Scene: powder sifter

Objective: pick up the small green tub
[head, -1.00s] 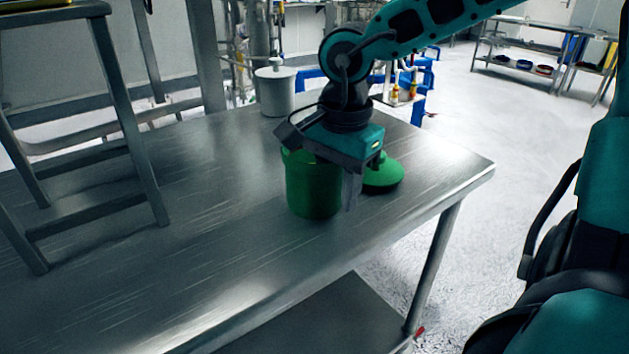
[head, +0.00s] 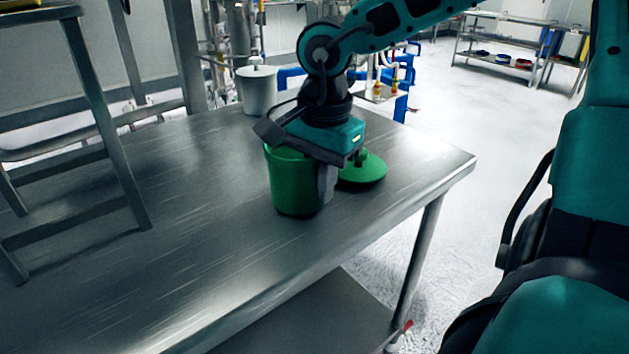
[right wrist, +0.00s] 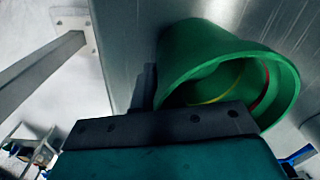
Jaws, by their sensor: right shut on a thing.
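The small green tub (head: 292,186) is open at the top and appears at the near side of a steel table. My right gripper (head: 312,178) is over it from above and shut on it. One grey finger lies against the tub's right side; the other finger is hidden. In the right wrist view the tub (right wrist: 205,55) shows its open rim, with a thin yellow line and a red line inside. I cannot tell whether the tub's base touches the table. My left gripper is not in view.
A green lid (head: 363,172) lies on the table (head: 190,240) just right of the tub. A light grey lidded pot (head: 257,92) stands at the table's back edge. A metal frame (head: 95,130) stands at left. The table's front left is bare.

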